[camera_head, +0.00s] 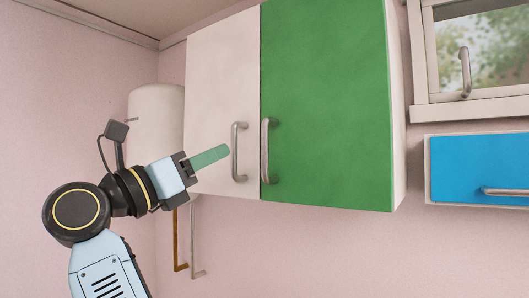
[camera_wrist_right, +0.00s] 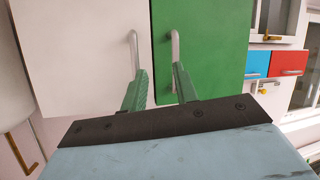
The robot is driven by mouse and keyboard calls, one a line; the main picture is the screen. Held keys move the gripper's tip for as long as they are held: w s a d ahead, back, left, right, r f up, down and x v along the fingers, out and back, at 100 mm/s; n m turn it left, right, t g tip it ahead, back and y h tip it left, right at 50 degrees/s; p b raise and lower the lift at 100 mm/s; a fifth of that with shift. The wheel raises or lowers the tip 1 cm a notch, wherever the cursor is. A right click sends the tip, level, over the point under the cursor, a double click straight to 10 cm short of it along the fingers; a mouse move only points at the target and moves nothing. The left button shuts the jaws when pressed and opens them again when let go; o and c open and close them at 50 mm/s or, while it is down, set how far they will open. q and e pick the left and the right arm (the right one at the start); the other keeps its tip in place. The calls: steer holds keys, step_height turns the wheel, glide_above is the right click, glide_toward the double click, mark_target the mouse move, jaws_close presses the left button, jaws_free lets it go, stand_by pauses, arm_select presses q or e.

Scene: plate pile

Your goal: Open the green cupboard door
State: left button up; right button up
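The green cupboard door (camera_head: 325,95) is shut, beside a white door (camera_head: 220,75) on its left. Its silver vertical bar handle (camera_head: 266,150) is at its lower left edge; it also shows in the right wrist view (camera_wrist_right: 175,52). The white door has a similar handle (camera_head: 239,152). My right gripper (camera_head: 212,156) points at the doors, its tip just left of the white door's handle in the head view. In the right wrist view its two green fingers (camera_wrist_right: 159,84) are apart with nothing between them.
A blue drawer front (camera_head: 480,168) with a handle is at the right, below a window (camera_head: 484,50). A white rounded tank (camera_head: 155,120) with pipes below hangs behind my right arm. The wall below the cupboard is clear.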

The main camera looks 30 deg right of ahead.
steer(key=s+a+r+m+y, duration=0.2)
steer(key=s+y, duration=0.1)
steer(key=y, duration=0.1)
steer(key=p, duration=0.2)
glide_above(265, 177)
steer(key=shift+w+d+r, duration=0.1)
steer(key=shift+w+d, duration=0.05)
steer(key=shift+w, duration=0.15)
steer(key=shift+c, duration=0.4)
jaws_close()
